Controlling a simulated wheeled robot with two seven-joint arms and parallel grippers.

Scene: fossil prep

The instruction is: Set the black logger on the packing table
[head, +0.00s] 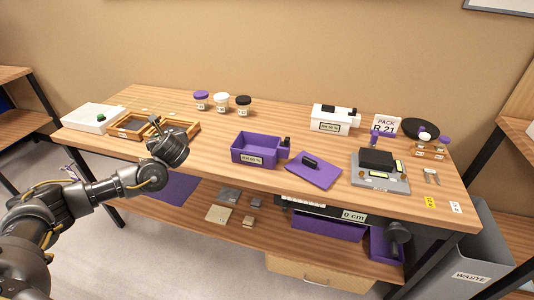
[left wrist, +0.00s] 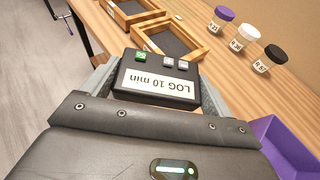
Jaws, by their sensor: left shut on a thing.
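The black logger (left wrist: 157,82) shows in the left wrist view, with a white label reading "LOG 10 min" upside down, one green button and two grey ones. My left gripper (left wrist: 155,88) is shut on it, one finger at each side. In the head view my left gripper (head: 156,126) is over the left part of the long wooden table (head: 215,145), in front of the wooden trays. The logger is mostly hidden by the gripper there. A sign reading "PACK R 21" (head: 386,125) stands at the table's right back. My right gripper is not in view.
Wooden trays (head: 180,127), a white box (head: 93,117) and several lidded jars (head: 221,103) stand behind the gripper. A purple bin (head: 256,148), its lid (head: 314,170) and a grey device (head: 380,180) are to the right. Bare wood lies in front of the bin.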

